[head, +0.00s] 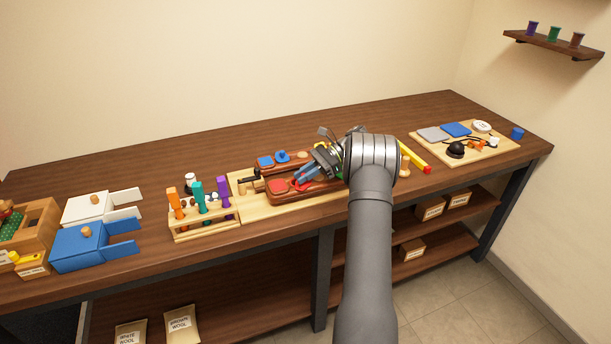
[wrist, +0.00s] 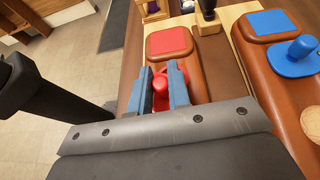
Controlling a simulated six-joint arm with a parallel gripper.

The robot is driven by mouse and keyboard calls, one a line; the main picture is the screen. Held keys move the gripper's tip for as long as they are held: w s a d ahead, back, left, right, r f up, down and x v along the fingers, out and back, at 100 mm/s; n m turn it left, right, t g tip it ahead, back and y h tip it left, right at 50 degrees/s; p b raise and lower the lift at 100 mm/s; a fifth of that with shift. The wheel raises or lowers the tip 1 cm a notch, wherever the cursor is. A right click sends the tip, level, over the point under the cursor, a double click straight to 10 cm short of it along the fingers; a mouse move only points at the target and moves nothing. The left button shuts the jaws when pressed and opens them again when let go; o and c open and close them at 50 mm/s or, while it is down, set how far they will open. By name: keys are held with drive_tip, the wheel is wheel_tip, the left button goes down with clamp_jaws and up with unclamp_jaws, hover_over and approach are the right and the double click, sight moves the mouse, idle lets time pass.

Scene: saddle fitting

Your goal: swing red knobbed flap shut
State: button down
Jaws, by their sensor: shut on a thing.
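The red flap's round knob (wrist: 160,84) sits between the two blue fingers of my gripper (wrist: 162,86) in the wrist view. My gripper is shut on this knob. Little of the red flap shows around the knob, as the fingers and gripper body cover it. A flat red patch (wrist: 170,41) lies on the brown saddle just beyond the fingertips, and it also shows in the head view (head: 280,186). In the head view my gripper (head: 300,178) is low over the saddle's near side, and the knob cannot be made out.
A blue knobbed flap (wrist: 292,64) and a blue patch (wrist: 272,22) lie on the saddle's other side. A rack with orange, teal and purple handles (head: 202,229) stands left of the saddle. A yellow, red-ended bar (head: 415,159) lies to the right.

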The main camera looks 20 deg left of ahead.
drive_tip(key=shift+a+n+h, duration=0.1)
drive_tip(key=shift+n+h, duration=0.2)
drive_tip(key=c, duration=1.4)
unclamp_jaws()
drive_tip(key=shift+o, duration=0.2)
